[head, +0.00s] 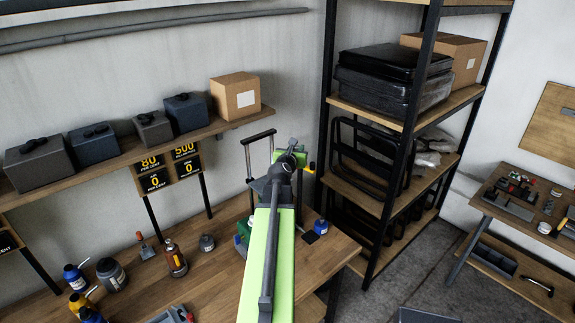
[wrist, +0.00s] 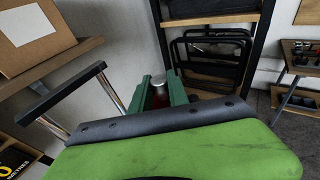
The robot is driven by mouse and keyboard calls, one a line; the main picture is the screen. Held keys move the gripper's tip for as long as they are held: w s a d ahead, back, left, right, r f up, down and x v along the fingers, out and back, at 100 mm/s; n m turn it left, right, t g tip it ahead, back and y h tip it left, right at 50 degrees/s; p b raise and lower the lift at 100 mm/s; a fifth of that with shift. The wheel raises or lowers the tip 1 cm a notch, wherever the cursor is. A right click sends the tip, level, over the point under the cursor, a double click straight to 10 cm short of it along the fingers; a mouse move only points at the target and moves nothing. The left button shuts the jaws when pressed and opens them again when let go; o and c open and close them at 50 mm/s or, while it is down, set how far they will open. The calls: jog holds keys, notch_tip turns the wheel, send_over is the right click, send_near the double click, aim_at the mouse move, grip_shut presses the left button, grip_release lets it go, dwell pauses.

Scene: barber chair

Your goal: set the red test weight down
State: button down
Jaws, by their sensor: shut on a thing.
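My gripper (wrist: 159,84) is shut on the red test weight (wrist: 160,100) in the wrist view. The weight has a silver top and a red body between the two dark green fingers. Its lower part is hidden behind the dark edge of my wrist. In the head view my green arm reaches out over the right end of the wooden workbench (head: 222,262), with my gripper (head: 291,155) at its far end. I cannot make out the weight there, nor how high it is above the bench.
Several bottles, including a brown one (head: 174,260), stand on the bench's left part. A black-handled metal stand (head: 260,137) is close left of my gripper. A wall shelf holds grey boxes and a cardboard box (head: 235,95). A tall rack (head: 395,125) stands at the right.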

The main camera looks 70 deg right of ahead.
jog(key=w+d+f+b, duration=0.2)
jog(key=w+f+b, duration=0.2)
jog(key=w, duration=0.5)
jog(key=shift+f+b, duration=0.35)
jog(key=shift+f, duration=0.5)
notch_tip(320, 180, down, 4)
jog(key=b, duration=0.4)
jog(key=shift+f, duration=0.15)
jog(key=shift+s+r, duration=0.1)
jog(key=shift+r, duration=0.15)
jog(key=c, duration=1.7)
grip_release()
jog(key=shift+f, duration=0.2)
jog(key=o, duration=0.4)
jog(key=shift+r, duration=0.1)
